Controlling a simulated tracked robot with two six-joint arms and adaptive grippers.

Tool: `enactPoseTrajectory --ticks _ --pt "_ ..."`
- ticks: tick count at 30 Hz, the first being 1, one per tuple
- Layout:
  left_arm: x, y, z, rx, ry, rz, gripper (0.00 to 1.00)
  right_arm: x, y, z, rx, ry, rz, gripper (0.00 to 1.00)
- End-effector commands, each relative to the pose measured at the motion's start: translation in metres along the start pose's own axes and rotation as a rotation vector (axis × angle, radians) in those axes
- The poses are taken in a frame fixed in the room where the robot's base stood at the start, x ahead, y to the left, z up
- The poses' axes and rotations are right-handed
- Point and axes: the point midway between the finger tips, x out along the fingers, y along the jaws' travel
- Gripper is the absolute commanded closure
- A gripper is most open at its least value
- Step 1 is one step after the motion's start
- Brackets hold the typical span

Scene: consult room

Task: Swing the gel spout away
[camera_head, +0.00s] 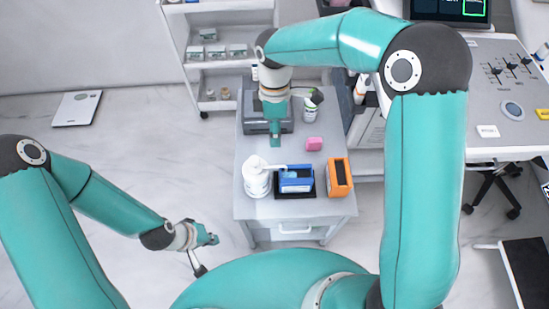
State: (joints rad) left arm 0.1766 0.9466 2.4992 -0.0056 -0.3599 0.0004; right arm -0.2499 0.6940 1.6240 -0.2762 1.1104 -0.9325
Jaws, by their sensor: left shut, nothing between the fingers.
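The white gel bottle (257,184) stands upright at the front left of the grey cart top. Its white spout (275,168) points right, and its end reaches over a blue box (297,184). My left gripper (201,271) is shut and empty. It is off the cart, low and to the left of the bottle, over the floor in the picture. My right gripper (275,141) hangs over the cart behind the bottle, apart from it. Its fingers are seen from above, and I cannot tell whether they are open.
The blue box sits in a black tray (295,196). An orange box (340,178) stands right of it, and a pink block (314,144) lies behind. A dark grey device (253,122) and a small white bottle (310,114) are at the cart's back.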

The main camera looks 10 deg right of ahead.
Motion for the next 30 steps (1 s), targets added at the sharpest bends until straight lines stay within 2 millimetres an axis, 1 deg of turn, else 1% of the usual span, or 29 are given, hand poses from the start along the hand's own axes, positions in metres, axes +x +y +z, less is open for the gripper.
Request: enactPoseTrajectory --ticks 1,3,9,12,15,18,21,29,30 --pt "-0.001 0.0 0.0 0.0 0.0 0.0 1.0 0.013 -0.001 0.001 0.0 -0.003 -0.005 0.66" --pt "-0.002 0.001 0.0 0.0 0.0 0.0 1.0 0.028 -0.001 0.001 -0.001 -0.003 -0.006 0.66" --pt "-0.004 0.002 0.0 0.0 0.0 0.0 1.0 0.07 -0.001 0.0 0.0 -0.003 -0.005 0.66" --pt "-0.005 0.002 0.0 0.0 0.0 0.0 1.0 0.086 -0.001 0.0 -0.001 -0.002 -0.004 0.66" --pt "-0.006 0.002 0.0 0.0 0.001 0.0 1.0 0.099 0.0 0.0 0.0 -0.001 -0.002 0.66" --pt "-0.007 0.002 0.0 0.0 0.001 0.0 1.0 0.106 0.0 0.0 0.0 0.0 -0.001 0.66" --pt "-0.007 0.002 0.0 0.0 0.001 0.0 1.0 0.11 0.0 0.0 0.0 0.0 0.0 0.66" --pt "-0.007 0.002 0.0 0.0 0.001 0.0 1.0 0.111 0.0 -0.001 0.0 0.0 0.0 0.66" --pt "-0.007 0.002 0.0 0.0 0.001 0.0 1.0 0.111 0.0 -0.001 0.0 0.0 0.0 0.71"
